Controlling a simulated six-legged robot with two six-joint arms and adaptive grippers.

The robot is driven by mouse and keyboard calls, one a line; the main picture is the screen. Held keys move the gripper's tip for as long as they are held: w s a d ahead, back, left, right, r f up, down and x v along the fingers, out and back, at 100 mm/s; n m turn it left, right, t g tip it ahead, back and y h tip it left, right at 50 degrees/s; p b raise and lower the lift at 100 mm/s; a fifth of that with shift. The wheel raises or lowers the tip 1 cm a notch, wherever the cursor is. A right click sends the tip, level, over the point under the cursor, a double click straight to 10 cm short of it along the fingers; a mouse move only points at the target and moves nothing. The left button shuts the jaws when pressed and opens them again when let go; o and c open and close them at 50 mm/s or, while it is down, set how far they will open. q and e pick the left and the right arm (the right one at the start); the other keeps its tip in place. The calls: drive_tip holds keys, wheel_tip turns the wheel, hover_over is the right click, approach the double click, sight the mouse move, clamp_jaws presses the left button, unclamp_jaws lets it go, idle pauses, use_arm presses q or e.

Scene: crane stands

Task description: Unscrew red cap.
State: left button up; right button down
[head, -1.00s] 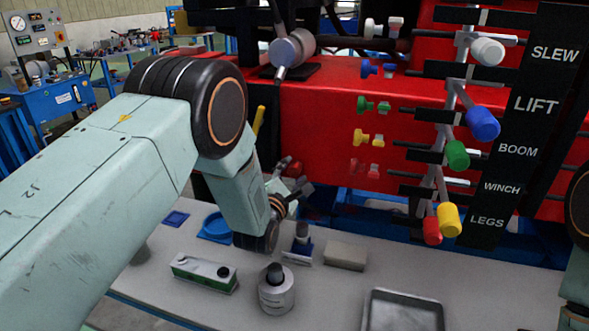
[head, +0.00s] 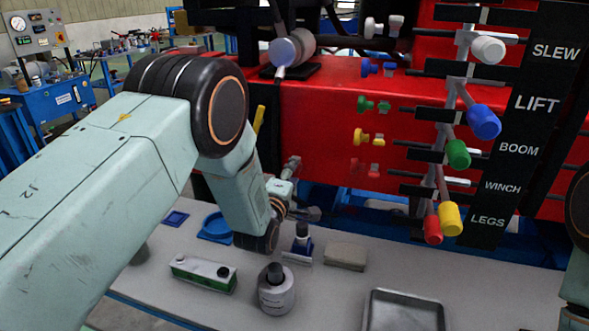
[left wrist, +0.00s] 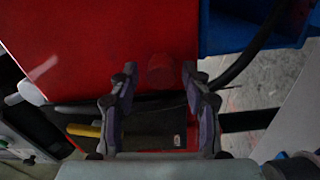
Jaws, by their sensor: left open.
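The red cap (left wrist: 160,69) shows in the left wrist view as a short, dim red cylinder on the red machine body (left wrist: 100,40). It lies between the fingertips of my left gripper (left wrist: 159,80). The fingers stand open on either side of it, and I cannot tell whether they touch it. In the head view my left gripper (head: 303,188) is open in front of the lower red panel (head: 330,120), above the bench. I cannot make out the cap in the head view; the gripper seems to hide it. My right gripper is out of view.
Coloured lever knobs, such as the red knob (head: 432,229), hang at the right. Several small coloured fittings stick out of the panel. The bench (head: 340,295) below holds a grey canister (head: 276,290), a green-and-white box (head: 203,274) and a metal tray (head: 403,312).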

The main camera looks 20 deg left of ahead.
use_arm(q)
drive_tip(key=m, duration=0.9)
drive_tip(key=shift+b, duration=0.3)
drive_tip(key=shift+c, duration=0.3)
clamp_jaws()
drive_tip(key=shift+a+f, duration=0.1)
idle(0.7)
drive_tip(key=n+p, duration=0.1)
drive_tip(key=n, duration=0.4)
drive_tip(key=shift+s, duration=0.1)
